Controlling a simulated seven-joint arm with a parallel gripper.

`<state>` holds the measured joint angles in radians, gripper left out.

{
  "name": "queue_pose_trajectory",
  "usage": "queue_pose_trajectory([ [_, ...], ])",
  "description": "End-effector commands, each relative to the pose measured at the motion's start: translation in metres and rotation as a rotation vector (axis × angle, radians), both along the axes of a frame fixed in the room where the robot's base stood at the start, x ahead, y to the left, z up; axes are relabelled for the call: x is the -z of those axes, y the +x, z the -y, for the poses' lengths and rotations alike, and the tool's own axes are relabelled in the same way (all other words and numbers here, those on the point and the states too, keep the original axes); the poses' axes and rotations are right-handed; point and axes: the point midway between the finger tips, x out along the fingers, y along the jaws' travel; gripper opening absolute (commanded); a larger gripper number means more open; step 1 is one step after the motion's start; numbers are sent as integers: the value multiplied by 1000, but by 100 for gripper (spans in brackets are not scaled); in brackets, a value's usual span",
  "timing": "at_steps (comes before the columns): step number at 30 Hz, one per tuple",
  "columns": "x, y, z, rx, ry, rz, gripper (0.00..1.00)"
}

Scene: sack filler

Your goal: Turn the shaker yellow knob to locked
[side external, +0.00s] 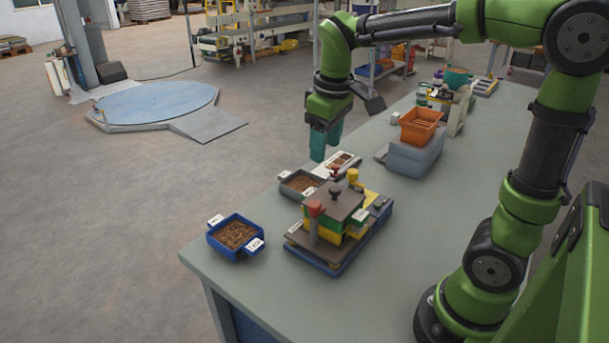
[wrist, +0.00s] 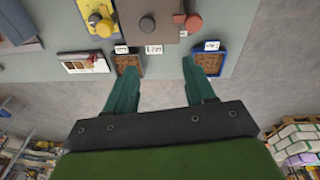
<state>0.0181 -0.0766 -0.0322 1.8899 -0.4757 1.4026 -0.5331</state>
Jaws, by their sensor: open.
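The shaker (side external: 335,220) is a stack of yellow and green layers under a brown-grey lid, on a blue base on the bench. Its yellow knob (side external: 353,175) stands upright on the far side of the stack. In the wrist view the yellow knob (wrist: 100,24) is round with a bar-like part, at the upper left on a yellow plate. A black knob (side external: 336,191) is on the lid and a red knob (side external: 315,208) is at the near corner. My gripper (side external: 325,152) is open and empty, above and beyond the shaker, apart from the knob. I cannot read any lock marking.
A blue tray (side external: 213,240) of brown granules is left of the shaker. An orange bin (side external: 421,125) on grey crates (side external: 415,158) stands farther right. The bench front (side external: 390,270) is clear.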

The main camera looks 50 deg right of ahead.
Motion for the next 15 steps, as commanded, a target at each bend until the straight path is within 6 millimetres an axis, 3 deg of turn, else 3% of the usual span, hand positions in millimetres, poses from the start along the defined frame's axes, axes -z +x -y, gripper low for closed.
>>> queue_pose_trajectory([
  [3,-5,32,29,-196,-121,-196,54],
  [6,-15,47,48,-345,-179,-342,54],
  [12,-47,50,58,-541,-188,-478,54],
  [15,-51,44,55,-601,-164,-511,54],
])
